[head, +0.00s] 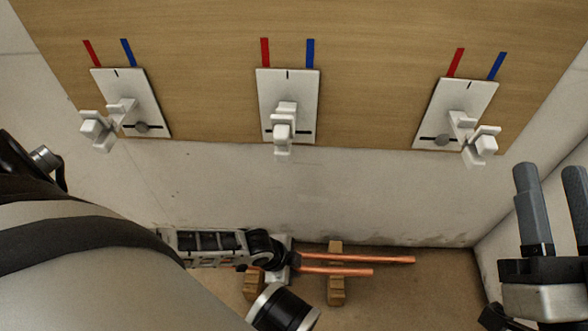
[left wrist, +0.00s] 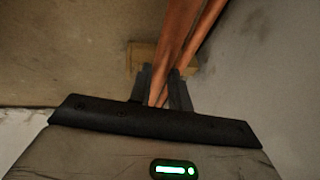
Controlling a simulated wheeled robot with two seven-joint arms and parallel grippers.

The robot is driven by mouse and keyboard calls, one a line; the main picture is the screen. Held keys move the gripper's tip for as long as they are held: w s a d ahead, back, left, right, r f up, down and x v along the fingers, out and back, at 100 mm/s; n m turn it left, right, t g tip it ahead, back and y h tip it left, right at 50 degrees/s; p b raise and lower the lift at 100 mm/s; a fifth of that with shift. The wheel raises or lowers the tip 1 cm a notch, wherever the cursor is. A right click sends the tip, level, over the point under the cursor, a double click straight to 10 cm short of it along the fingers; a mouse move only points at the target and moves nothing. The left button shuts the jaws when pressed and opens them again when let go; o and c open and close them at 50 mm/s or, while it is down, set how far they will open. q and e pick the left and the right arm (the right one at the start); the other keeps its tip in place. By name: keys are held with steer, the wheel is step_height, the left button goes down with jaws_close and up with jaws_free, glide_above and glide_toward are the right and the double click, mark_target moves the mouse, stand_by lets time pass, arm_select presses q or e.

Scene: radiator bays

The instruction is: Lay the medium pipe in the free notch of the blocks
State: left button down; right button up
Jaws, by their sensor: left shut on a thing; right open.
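Two copper pipes lie side by side across the wooden blocks near the wall. The longer pipe (head: 395,260) is at the back and the shorter pipe (head: 355,272) in front. The right block (head: 336,291) and the left block (head: 254,284) are partly covered. My left gripper (left wrist: 163,90) is shut on a copper pipe (left wrist: 176,40), apparently the front one. The other pipe (left wrist: 208,22) runs close beside it. The left ends and notches are hidden or too small to tell. My right gripper (head: 549,178) is open and empty, far right.
A wooden panel (head: 210,40) above carries three white plates with valve-like fittings: left (head: 130,95), middle (head: 287,90) and right (head: 460,95). A pale wall (head: 380,190) stands behind the pipes. The brown floor (head: 430,300) right of the blocks is clear.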

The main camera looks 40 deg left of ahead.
arm_select(q)
step_height(320, 180, down, 2)
steer(key=shift+f+b, duration=0.1)
steer(key=shift+b, duration=0.75)
steer(key=shift+w+f, duration=0.1)
steer(key=shift+f, duration=2.05)
arm_select(e)
steer(key=shift+s+a+r+n+y, duration=0.1)
steer(key=shift+s+r+n+y, duration=0.2)
steer(key=shift+r+n+y, duration=0.55)
steer(key=shift+s+r+n+y, duration=0.3)
steer(key=shift+r+n+y, duration=0.25)
steer(key=shift+n+y, duration=0.45)
steer(key=shift+s+a+r+n+y, duration=0.1)
steer(key=shift+s+r+n+y, duration=0.2)
steer(key=shift+r+n+y, duration=0.65)
arm_select(q)
steer(key=shift+f, duration=0.45)
arm_select(e)
steer(key=shift+d+f+h, duration=0.1)
steer(key=shift+f+h, duration=0.1)
steer(key=shift+h, duration=0.1)
arm_select(q)
steer(key=c, duration=1.2)
jaws_free()
steer(key=shift+f, duration=0.1)
